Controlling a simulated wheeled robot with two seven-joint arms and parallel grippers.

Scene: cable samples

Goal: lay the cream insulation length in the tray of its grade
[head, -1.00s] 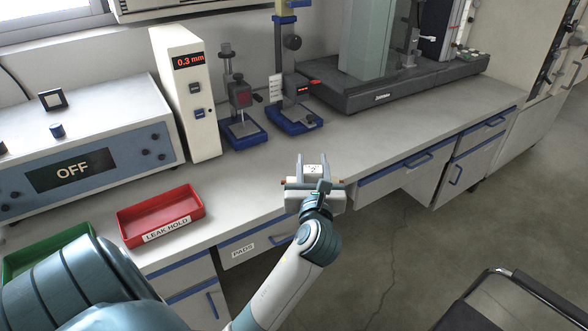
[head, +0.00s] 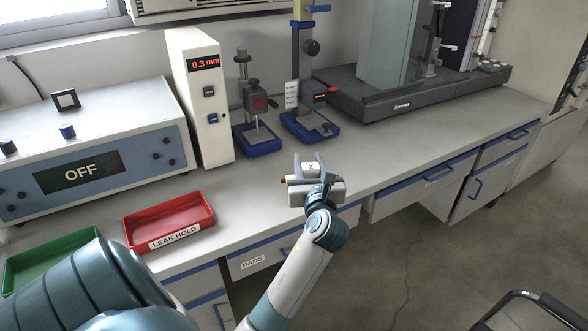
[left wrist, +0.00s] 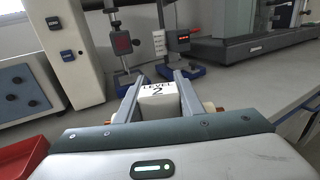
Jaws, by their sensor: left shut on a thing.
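My left gripper (head: 311,172) is shut on a pale block marked "LEVEL 2" (left wrist: 158,100), seen between the fingers in the left wrist view. A pale piece with orange ends (left wrist: 218,109) shows on both sides of the fingers; it seems to be the cream insulation length, mostly hidden by the gripper. The gripper is over the bench's front edge. A red tray marked "LEAK HOLD" (head: 172,240) lies to its left on the bench. A green tray (head: 42,262) is farther left, partly hidden by my arm; no label on it shows. My right gripper is not in view.
A white tower reading "0.3 mm" (head: 203,100) stands behind the red tray. Two blue-based gauge stands (head: 258,138) (head: 310,128) are at the back. A box reading "OFF" (head: 85,150) is at left. The bench right of the gripper (head: 400,145) is clear.

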